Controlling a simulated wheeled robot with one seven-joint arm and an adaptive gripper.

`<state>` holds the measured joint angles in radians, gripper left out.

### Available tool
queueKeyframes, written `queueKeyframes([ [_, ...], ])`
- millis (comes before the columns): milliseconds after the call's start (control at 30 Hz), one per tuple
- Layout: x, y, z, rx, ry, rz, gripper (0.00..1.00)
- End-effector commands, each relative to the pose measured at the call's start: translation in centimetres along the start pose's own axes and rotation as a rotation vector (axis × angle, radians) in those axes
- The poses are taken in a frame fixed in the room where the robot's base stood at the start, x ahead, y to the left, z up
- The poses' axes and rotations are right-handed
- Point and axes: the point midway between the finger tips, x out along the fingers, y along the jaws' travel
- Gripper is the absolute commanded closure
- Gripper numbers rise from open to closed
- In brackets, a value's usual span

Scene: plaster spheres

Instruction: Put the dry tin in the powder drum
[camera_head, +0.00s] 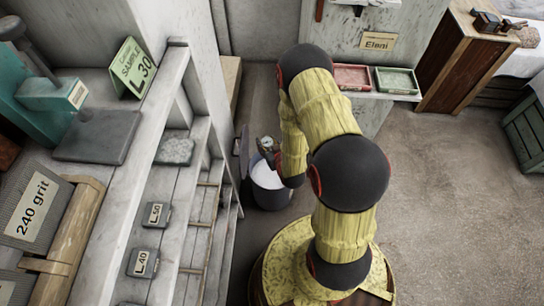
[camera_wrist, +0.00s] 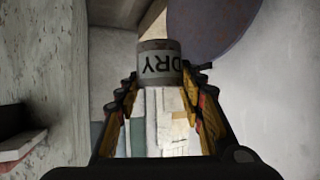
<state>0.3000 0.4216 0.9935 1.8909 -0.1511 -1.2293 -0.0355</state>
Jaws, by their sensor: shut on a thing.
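The dry tin (camera_wrist: 160,62) is a small grey cylinder with a pale band lettered DRY, upside down in the wrist view. My gripper (camera_wrist: 160,85) is shut on it, one finger at each side. In the head view the tin (camera_head: 265,142) shows small at the end of my gripper (camera_head: 268,152). The powder drum (camera_head: 270,198) is a dark round bin with a white inside, standing on the floor. The tin appears above or near the drum's far rim; I cannot tell its exact height. My arm hides the drum's right edge.
An upright grey panel, perhaps the drum's lid (camera_head: 243,150), stands at the drum's left. A shelf unit (camera_head: 175,110) with labelled blocks runs along the left. A ledge with red and green trays (camera_head: 396,80) is at the back. Floor (camera_head: 450,200) is clear on the right.

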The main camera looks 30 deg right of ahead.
Motion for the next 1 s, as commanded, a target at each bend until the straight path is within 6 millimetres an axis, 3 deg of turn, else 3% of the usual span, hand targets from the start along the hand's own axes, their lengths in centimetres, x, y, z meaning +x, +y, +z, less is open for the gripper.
queueKeyframes([
  [200,3.5,3.1,4.0,-0.007,-0.004,-0.026,0.89],
  [500,8.3,5.8,9.3,-0.056,0.000,-0.139,0.89],
  [800,12.4,6.3,14.5,-0.187,0.016,-0.390,0.89],
  [1000,13.2,5.2,15.4,-0.308,0.013,-0.588,0.89],
])
